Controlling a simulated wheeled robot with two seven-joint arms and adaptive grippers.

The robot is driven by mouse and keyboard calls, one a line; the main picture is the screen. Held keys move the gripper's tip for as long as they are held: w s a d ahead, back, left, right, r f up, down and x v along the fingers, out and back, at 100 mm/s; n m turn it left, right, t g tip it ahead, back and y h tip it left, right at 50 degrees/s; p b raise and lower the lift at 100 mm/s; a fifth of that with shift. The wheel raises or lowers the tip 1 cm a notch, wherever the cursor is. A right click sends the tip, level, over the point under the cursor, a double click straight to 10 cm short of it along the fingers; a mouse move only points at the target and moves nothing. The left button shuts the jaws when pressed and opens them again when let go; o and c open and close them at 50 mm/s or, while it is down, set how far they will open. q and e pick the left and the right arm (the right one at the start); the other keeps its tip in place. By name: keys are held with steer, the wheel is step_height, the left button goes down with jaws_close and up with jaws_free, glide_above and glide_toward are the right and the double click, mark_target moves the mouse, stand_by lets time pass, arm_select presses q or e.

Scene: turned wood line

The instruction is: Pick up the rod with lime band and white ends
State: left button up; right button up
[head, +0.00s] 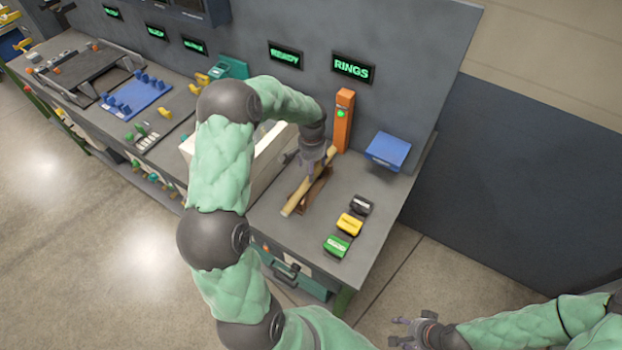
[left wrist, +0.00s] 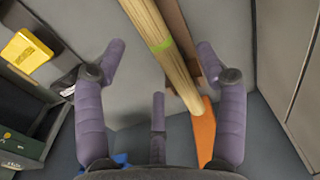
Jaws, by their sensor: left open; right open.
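A pale wooden rod (head: 292,203) lies slanted on a brown wooden holder (head: 322,190) on the bench. In the left wrist view the rod (left wrist: 182,78) shows a lime band (left wrist: 162,46); its near end is cut off by the top edge, and its other end looks pale. My left gripper (head: 314,160) is above the rod's upper part, partly hiding it. In the left wrist view its open purple fingers (left wrist: 160,62) lie to either side of the rod, with no clear contact. My right gripper (head: 404,334) is open and empty at the bottom, away from the bench.
An orange post (head: 344,122) with a green light stands just behind the rod. A blue box (head: 388,150) is to its right. Black, yellow (head: 350,224) and green blocks sit at the front right. A white bin (head: 268,148) stands left of the holder, partly behind my left arm.

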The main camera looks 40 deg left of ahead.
arm_select(q)
steer(key=f, duration=0.5)
steer(key=shift+d, duration=0.3)
steer(key=shift+s, duration=0.1)
steer(key=c, duration=1.3)
